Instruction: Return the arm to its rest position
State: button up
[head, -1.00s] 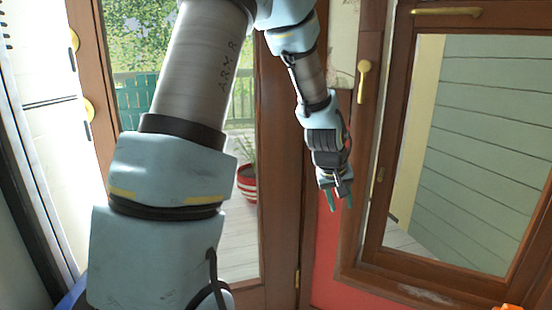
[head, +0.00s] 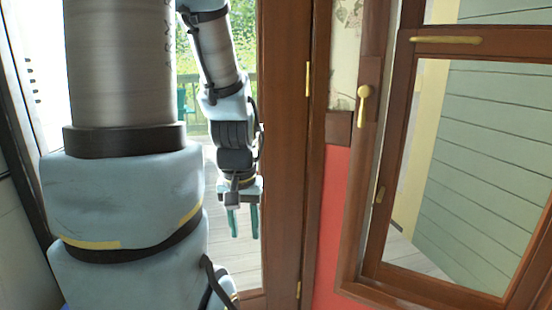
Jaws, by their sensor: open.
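My gripper (head: 243,222) hangs at the end of my arm (head: 222,70), left of the picture's middle. Its two teal fingers point down and stand apart, with nothing between them. In the picture it is in front of the glass door, close to the brown door frame. The thick upper part of my arm fills the left of the view and hides much of the door. My arm's upper links run out of the top of the picture.
A brown-framed window (head: 401,160) with brass handles stands at the right. A red wall panel (head: 335,215) lies between it and the brown door frame (head: 285,150). Wooden decking and a railing show through the door glass. An appliance-like white surface is at the far left.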

notch_tip(320, 180, up, 23)
jog(key=p, duration=2)
jog(key=shift+f+p, duration=0.2)
jog(key=shift+p, duration=0.1)
jog(key=shift+o, duration=0.4)
